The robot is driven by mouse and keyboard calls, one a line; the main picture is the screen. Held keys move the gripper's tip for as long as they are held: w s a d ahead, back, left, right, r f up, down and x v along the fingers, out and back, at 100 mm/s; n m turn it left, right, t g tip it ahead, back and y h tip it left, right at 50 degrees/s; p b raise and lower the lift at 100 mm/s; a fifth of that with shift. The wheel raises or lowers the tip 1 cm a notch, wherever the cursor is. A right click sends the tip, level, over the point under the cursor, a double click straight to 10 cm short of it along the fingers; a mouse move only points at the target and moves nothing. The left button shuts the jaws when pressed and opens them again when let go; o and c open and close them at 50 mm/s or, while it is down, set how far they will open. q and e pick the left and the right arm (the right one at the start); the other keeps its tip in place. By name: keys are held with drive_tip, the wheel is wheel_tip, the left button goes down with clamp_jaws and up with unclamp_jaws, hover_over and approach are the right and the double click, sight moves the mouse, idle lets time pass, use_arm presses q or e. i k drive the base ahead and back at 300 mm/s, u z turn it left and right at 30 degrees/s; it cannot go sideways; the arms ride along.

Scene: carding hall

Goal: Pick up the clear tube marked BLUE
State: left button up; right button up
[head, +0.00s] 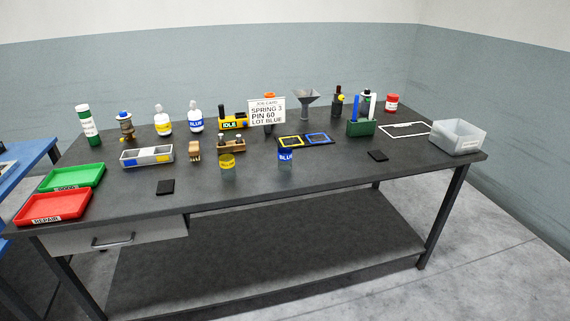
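The clear tube marked BLUE (285,158) stands upright near the front middle of the dark table. It has a blue band with white lettering. A similar clear tube with a yellow band (227,167) stands to its left. Neither of my grippers shows in the head view.
On the dark table (330,178), a mat with yellow and blue frames (305,140) lies just behind the BLUE tube. A job card (266,111) reading LOT BLUE stands behind. Green (72,178) and red (53,207) trays sit left, a clear bin (458,137) right. The front strip is mostly clear.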

sight(285, 154)
drive_tip(key=z, duration=0.05)
drive_tip(key=k, duration=0.5)
drive_tip(key=u, duration=1.05)
drive_tip(key=i, duration=1.45)
drive_tip(key=z, duration=0.45)
drive_tip(key=i, duration=0.95)
drive_tip(key=z, duration=0.7)
